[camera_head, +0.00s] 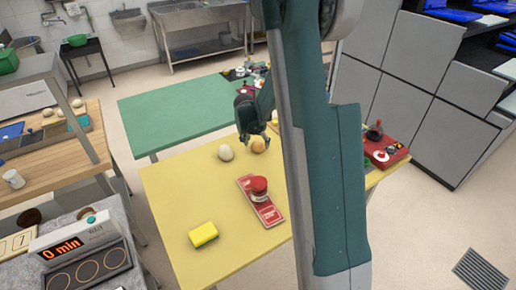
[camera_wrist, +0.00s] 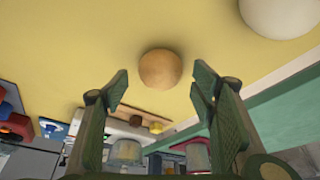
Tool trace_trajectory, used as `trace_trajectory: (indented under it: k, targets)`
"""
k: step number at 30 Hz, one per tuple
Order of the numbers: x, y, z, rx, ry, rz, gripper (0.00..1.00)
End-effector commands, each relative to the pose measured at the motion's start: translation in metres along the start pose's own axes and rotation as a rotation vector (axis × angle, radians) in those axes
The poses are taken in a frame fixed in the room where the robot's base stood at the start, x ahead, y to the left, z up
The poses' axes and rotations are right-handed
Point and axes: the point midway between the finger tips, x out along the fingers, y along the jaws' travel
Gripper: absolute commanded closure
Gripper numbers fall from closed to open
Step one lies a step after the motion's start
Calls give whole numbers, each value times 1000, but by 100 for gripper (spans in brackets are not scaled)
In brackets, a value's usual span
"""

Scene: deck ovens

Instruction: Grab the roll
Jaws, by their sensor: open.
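The roll (camera_head: 259,146) is a small tan-brown round on the yellow table, near its far edge. In the wrist view the roll (camera_wrist: 160,68) lies just beyond my fingertips, centred across the gap between them. My gripper (camera_head: 253,137) is above the far side of the table, close to the roll. In the wrist view my gripper (camera_wrist: 161,88) is open, with nothing between its fingers. I cannot tell whether a fingertip touches the roll.
A paler round (camera_head: 225,152) sits left of the roll. A red lidded item (camera_head: 259,185) rests on a red packet (camera_head: 268,208); a yellow sponge (camera_head: 203,234) lies nearer. A red box with knobs (camera_head: 385,153) is at right. A green table (camera_head: 175,115) stands behind.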

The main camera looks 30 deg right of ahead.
Motion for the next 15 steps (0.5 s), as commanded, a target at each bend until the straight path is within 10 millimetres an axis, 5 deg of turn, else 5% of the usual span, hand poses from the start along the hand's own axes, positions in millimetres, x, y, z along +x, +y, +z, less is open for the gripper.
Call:
trace_trajectory:
  k: [6, 15]
  targets:
    - [20, 0, 0, 1, 0, 0, 43]
    - [24, 0, 0, 0, 0, 0, 43]
